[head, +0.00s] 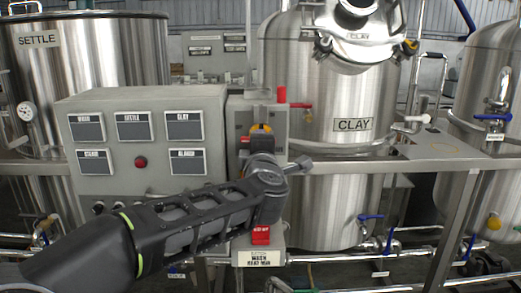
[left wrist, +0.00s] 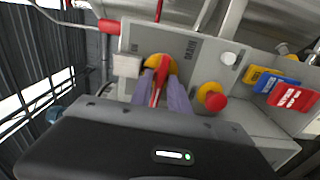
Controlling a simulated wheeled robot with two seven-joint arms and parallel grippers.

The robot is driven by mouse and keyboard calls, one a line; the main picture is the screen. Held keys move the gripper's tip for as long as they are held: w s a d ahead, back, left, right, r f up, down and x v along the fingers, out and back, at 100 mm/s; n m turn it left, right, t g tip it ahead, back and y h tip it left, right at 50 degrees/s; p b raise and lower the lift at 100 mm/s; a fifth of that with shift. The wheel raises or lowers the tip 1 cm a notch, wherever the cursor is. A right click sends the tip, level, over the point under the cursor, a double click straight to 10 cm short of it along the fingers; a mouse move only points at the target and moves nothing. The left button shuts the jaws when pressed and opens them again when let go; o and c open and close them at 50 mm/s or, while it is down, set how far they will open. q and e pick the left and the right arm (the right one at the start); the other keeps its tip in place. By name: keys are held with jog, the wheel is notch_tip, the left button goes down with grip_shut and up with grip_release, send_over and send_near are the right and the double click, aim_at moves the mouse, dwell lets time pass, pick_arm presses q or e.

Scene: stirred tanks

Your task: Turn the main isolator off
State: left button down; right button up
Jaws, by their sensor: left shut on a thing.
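The main isolator is a yellow disc with a red handle on the grey box. In the left wrist view the red handle (left wrist: 158,86) lies between my fingers, with the yellow disc (left wrist: 171,65) behind it. My left gripper (left wrist: 160,88) is shut on the handle, one finger on each side. In the head view my left gripper (head: 262,142) is in front of the box (head: 279,128) and hides most of the handle; the yellow disc (head: 261,128) shows above it. The on and off marks are not readable. My right gripper is not in view.
A red button (left wrist: 215,102) on a yellow base and a white knob (left wrist: 228,58) sit beside the isolator. Yellow, blue and red tags (left wrist: 293,97) hang nearby. The grey control panel (head: 215,98) stands left of the box; the CLAY tank (head: 335,165) stands right.

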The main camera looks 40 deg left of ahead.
pick_arm(q)
jog(key=shift+f+n, duration=0.1)
jog(key=shift+n, duration=0.2)
jog(key=c, duration=1.5)
grip_release()
jog(key=shift+o, duration=0.2)
jog(key=v, duration=0.7)
jog(key=shift+s+d, duration=0.25)
jog(key=shift+s, duration=0.05)
